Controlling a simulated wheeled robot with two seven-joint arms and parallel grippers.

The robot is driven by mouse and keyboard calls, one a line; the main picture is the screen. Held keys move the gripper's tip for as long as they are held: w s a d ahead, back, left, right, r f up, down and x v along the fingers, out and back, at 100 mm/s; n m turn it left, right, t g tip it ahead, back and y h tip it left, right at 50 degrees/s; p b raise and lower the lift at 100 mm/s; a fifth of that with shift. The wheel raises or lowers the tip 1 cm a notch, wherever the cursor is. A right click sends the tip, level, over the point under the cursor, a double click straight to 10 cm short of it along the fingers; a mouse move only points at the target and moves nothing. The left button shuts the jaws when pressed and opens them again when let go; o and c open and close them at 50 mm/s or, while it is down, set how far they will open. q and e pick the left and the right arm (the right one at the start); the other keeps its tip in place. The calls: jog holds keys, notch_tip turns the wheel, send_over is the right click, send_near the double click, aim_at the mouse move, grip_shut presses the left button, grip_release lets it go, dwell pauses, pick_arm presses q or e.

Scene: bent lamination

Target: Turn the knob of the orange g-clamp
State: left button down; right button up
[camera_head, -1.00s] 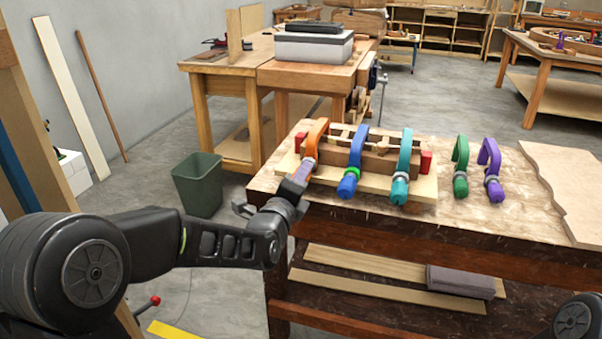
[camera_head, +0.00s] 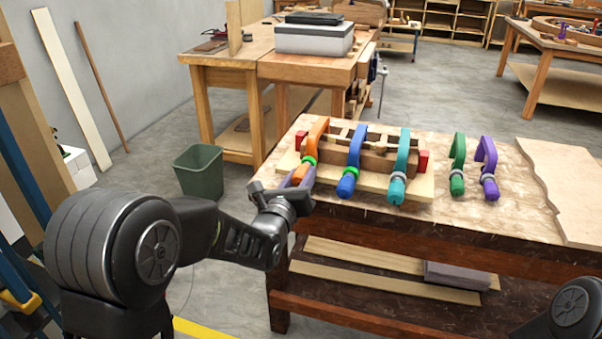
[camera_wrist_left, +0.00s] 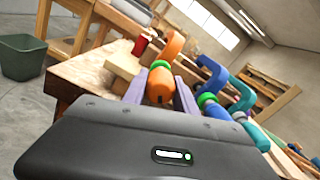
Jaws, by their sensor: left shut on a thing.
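The orange g-clamp (camera_head: 316,133) sits at the left end of the wooden lamination form (camera_head: 372,163) on the workbench. Its orange knob, below a green collar, shows in the left wrist view (camera_wrist_left: 160,86). My left gripper (camera_head: 300,177) has its two purple-grey fingers on either side of that knob and is shut on it. In the left wrist view, the fingers (camera_wrist_left: 160,95) flank the knob. The knob's lower end is hidden by the gripper body. My right gripper is not in view; only a dark part of my arm shows at the bottom right.
A blue clamp (camera_head: 354,158) and a teal clamp (camera_head: 401,160) sit on the same form. A green clamp (camera_head: 458,165) and a purple clamp (camera_head: 487,165) stand to the right. A green bin (camera_head: 199,171) is on the floor left of the workbench (camera_head: 450,222).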

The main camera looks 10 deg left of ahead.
aim_at(298, 182)
pick_arm(q)
jog(key=shift+w+r+m, duration=0.1)
jog(key=shift+r+m, duration=0.15)
jog(key=shift+m, duration=0.25)
jog(key=c, duration=1.3)
grip_release()
jog(key=o, duration=0.3)
jog(key=shift+f, duration=0.2)
jog(key=shift+o, duration=0.2)
jog(key=s, duration=0.5)
jog(key=s+p, duration=0.1)
jog(key=s, duration=0.1)
jog(key=shift+s+a, duration=0.25)
jog(key=shift+s, duration=0.15)
